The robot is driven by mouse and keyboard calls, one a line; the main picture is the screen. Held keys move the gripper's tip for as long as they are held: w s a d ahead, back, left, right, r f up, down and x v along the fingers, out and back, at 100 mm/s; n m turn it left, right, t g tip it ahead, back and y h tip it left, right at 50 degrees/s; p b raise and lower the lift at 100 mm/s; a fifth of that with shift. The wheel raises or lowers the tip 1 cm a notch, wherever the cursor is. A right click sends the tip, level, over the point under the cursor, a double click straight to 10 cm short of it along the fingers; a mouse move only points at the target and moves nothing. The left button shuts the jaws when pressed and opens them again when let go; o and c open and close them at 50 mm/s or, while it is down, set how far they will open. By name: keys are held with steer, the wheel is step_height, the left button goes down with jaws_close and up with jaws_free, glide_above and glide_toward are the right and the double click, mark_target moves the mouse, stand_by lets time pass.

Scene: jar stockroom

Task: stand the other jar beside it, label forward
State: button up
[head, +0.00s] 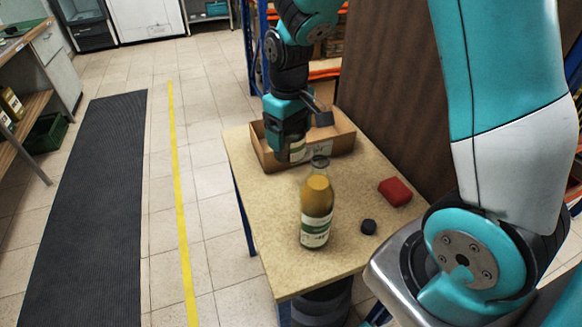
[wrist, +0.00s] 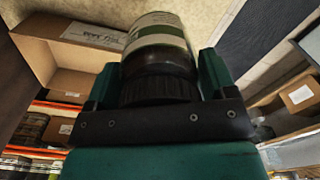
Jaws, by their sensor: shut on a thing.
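My gripper (head: 291,158) is shut on a jar (head: 297,147) at the cardboard box (head: 330,148) on the table. In the wrist view the jar (wrist: 160,38) shows a dark ribbed lid between the fingers and a pale label with a green band. The label's front is not readable, and much of the jar is hidden by my gripper in the head view. I cannot tell whether its base touches anything.
A glass bottle (head: 317,208) of yellow-brown contents stands upright nearer on the table (head: 275,240), label facing me. A red block (head: 395,192) and a small black cap (head: 368,227) lie right of it. A brown panel (head: 385,120) borders the table's right side.

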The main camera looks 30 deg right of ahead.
step_height(320, 180, down, 11)
steer(key=shift+r, duration=0.2)
steer(key=shift+f, duration=0.15)
steer(key=o, duration=1.3)
